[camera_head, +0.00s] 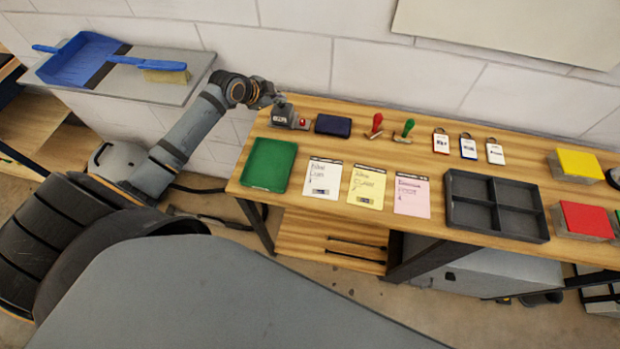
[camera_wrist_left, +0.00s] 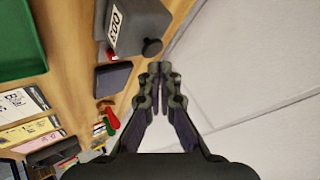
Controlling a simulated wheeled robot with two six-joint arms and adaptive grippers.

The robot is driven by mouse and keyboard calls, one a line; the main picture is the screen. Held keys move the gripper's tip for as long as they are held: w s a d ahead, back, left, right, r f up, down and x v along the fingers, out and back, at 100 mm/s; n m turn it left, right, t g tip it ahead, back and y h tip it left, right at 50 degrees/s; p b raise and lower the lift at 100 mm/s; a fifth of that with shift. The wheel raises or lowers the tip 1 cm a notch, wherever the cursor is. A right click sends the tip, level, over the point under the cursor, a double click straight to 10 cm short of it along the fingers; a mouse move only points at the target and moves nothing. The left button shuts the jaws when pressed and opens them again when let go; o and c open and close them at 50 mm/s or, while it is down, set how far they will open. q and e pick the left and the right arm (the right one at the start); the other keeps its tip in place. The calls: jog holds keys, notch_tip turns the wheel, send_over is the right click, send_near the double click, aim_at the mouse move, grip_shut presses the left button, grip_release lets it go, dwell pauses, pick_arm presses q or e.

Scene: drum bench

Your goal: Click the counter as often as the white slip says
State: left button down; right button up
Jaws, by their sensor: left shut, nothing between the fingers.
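The counter (camera_head: 284,114) is a grey box with a red part at the back left of the bench. It is large in the left wrist view (camera_wrist_left: 140,22), with a white number window turned sideways and a dark round knob; I cannot read the digits surely. The white slip (camera_head: 322,180) lies at the front of the bench, its writing too small to read. My left gripper (camera_head: 279,99) is shut and empty, just behind the counter near the bench's back edge. Its fingertips (camera_wrist_left: 160,68) appear beside the knob; contact cannot be told. My right gripper is out of view.
A green tray (camera_head: 269,165), yellow slip (camera_head: 367,185) and pink slip (camera_head: 412,196) are along the front. A dark blue pad (camera_head: 333,125), red stamp (camera_head: 375,126) and green stamp (camera_head: 404,131) stand right of the counter. A divided tray (camera_head: 495,208) is farther right. The wall is close behind.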

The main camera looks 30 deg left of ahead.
aim_at(281, 111)
pick_arm(q)
jog(key=shift+r, duration=0.1)
notch_tip(281, 111, up, 6)
jog(key=p, duration=0.5)
